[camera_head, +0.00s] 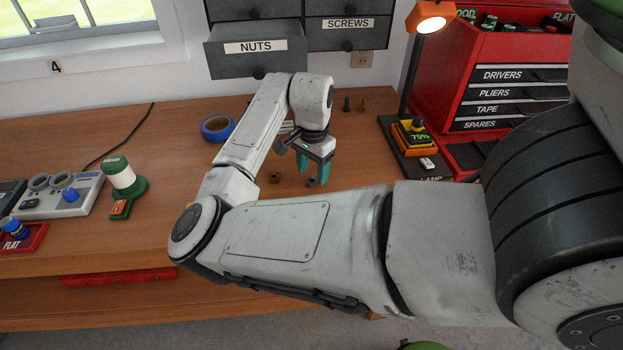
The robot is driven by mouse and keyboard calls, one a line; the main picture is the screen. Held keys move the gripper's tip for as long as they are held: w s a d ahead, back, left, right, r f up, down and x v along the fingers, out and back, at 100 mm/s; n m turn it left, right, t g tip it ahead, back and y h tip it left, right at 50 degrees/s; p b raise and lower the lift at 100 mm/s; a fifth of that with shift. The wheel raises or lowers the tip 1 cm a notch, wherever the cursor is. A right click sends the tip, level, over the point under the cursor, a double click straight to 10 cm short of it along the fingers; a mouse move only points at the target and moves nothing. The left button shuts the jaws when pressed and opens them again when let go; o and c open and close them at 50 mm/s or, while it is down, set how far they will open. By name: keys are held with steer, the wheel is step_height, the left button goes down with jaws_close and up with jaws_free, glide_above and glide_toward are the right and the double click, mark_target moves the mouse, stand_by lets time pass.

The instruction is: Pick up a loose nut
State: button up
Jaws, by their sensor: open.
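My gripper (313,173) points down over the wooden workbench, its teal fingers apart with nothing seen between them. A small grey nut (311,182) lies on the bench close below the fingertips. I cannot tell how high the fingers are above it. A brass-coloured nut (275,177) lies to the left of the gripper, apart from it. Part of the bench behind my arm is hidden.
The NUTS drawer (252,50) sticks out above the bench. Two upright bolts (347,104) stand behind the gripper. A blue tape roll (217,128) lies left. A lamp (409,140) and a red toolbox (500,85) stand right. A green-and-white lantern (122,180) stands far left.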

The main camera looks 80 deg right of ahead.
steer(key=shift+f, duration=1)
jaws_close()
